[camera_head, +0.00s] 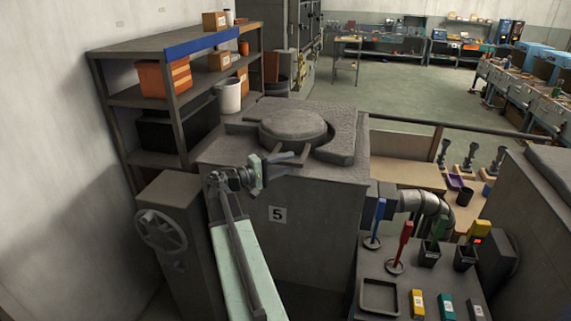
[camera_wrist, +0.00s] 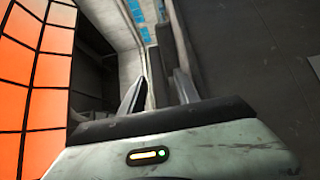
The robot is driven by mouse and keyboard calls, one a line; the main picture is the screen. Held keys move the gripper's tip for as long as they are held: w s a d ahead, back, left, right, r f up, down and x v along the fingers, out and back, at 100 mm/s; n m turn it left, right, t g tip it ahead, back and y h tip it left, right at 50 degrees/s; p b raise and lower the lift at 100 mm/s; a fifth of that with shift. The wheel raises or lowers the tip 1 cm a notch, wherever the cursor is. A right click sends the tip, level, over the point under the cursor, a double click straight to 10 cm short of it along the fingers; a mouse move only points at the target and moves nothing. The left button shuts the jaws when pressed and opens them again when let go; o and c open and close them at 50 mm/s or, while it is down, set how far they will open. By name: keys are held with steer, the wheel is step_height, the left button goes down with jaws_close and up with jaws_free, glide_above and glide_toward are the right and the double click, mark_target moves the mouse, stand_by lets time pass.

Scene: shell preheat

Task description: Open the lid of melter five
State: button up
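Melter five is a grey block (camera_head: 315,215) with a "5" plate (camera_head: 277,214) on its front, in the head view. Its round dark lid (camera_head: 292,124) lies flat on top, with a dark curved rim piece (camera_head: 340,150) around its right side. My gripper (camera_head: 291,157) is at the front top edge of the melter, just in front of the lid. Its fingers also show in the wrist view (camera_wrist: 160,90), spread apart with nothing between them. I cannot tell whether they touch the lid or the rim.
A handwheel (camera_head: 160,230) on a grey post stands left of the melter. Shelves (camera_head: 150,45) with bins are behind it. A bench (camera_head: 385,262) with tools and a bent pipe (camera_head: 430,203) is at right. An orange gridded surface (camera_wrist: 40,60) fills the wrist view's left.

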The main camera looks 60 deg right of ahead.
steer(key=shift+d, duration=0.1)
jaws_close()
stand_by(1.4)
